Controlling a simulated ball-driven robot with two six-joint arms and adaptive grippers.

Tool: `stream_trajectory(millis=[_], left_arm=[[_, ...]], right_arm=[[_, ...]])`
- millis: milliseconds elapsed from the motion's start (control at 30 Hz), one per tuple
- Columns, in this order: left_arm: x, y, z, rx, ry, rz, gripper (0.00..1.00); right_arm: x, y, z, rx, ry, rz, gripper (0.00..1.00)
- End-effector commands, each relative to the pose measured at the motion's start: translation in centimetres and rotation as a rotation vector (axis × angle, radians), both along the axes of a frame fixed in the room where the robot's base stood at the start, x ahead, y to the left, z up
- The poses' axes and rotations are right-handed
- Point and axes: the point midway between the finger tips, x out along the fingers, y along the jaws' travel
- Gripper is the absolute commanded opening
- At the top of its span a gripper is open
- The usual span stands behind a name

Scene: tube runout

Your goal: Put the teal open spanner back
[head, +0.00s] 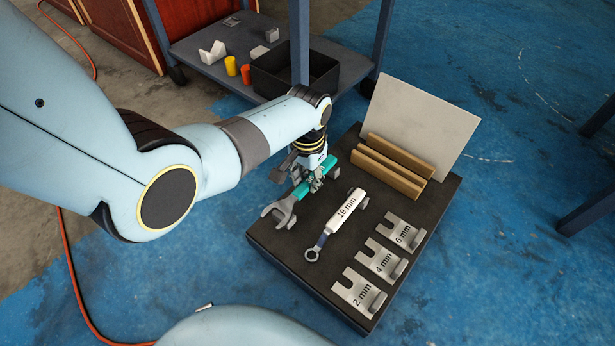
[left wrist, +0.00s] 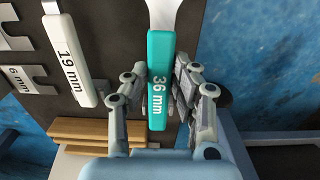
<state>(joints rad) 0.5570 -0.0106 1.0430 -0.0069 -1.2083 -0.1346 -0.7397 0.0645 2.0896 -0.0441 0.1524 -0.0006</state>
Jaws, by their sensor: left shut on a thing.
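The teal open spanner (head: 319,176) has a grey open jaw (head: 281,208) pointing to the lower left in the head view. In the left wrist view the spanner's teal handle (left wrist: 159,75), marked 36 mm, lies between the fingers. My left gripper (head: 314,182) is shut on this handle, over the left edge of the dark board (head: 283,248). It also shows in the left wrist view (left wrist: 158,92). I cannot tell whether the spanner touches the board. My right gripper is not in view.
A white 19 mm ring spanner (head: 345,213) lies beside the teal one. Grey slotted plates marked 6 mm (head: 403,233), 4 mm (head: 384,260) and 2 mm (head: 358,292) stand along the right. Wooden strips (head: 395,165) and a pale panel (head: 425,118) are at the back.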

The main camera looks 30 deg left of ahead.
Motion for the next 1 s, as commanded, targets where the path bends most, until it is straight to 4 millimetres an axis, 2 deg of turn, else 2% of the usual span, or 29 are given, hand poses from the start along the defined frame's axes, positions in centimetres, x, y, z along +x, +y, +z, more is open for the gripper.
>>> stream_trajectory(millis=[767,800,1000], left_arm=[[0.1,0.0,-1.6,0.0,-0.002,0.0,0.0],[0.1,0.0,-1.6,0.0,-0.002,0.0,0.27],[0.0,0.0,-1.6,0.0,-0.001,0.0,0.52]], right_arm=[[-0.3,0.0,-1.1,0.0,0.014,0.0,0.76],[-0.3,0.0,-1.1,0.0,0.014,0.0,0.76],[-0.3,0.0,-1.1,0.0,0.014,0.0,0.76]])
